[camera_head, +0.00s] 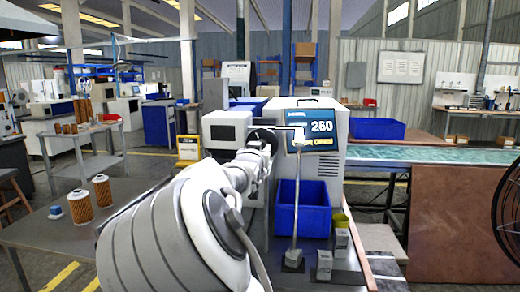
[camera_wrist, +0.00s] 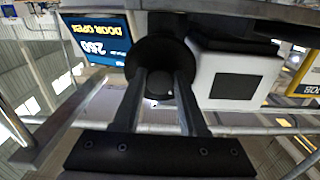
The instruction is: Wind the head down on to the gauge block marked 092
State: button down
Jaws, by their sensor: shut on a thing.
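My gripper (camera_wrist: 161,78) is shut on a dark round knob (camera_wrist: 166,48) on the machine's front; in the head view it is partly hidden behind my arm. The machine's screen (camera_head: 318,130) reads 260, with a yellow line below; in the wrist view the screen (camera_wrist: 98,40) appears upside down and that line reads DOOR OPEN. Small grey blocks stand on the bench below: one at the foot of a thin upright rod (camera_head: 293,259), one nearer front (camera_head: 323,266), one behind (camera_head: 341,238). Their marks are too small to read, so I cannot tell which is 092.
A blue bin (camera_head: 302,210) stands behind the rod. A yellow cup (camera_head: 340,219) is by the rear block. Two orange-brown cartridges (camera_head: 79,206) and a small blue block (camera_head: 55,212) stand on the left table. A green conveyor (camera_head: 430,154) runs to the right.

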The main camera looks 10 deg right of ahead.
dwell(0.5)
jog(key=shift+c, duration=2.2)
grip_release()
jog(key=p+v, duration=0.5)
jog(key=v, duration=1.2)
jog(key=shift+s+p, duration=0.2)
jog(key=shift+p, duration=0.15)
jog(key=shift+f, duration=0.1)
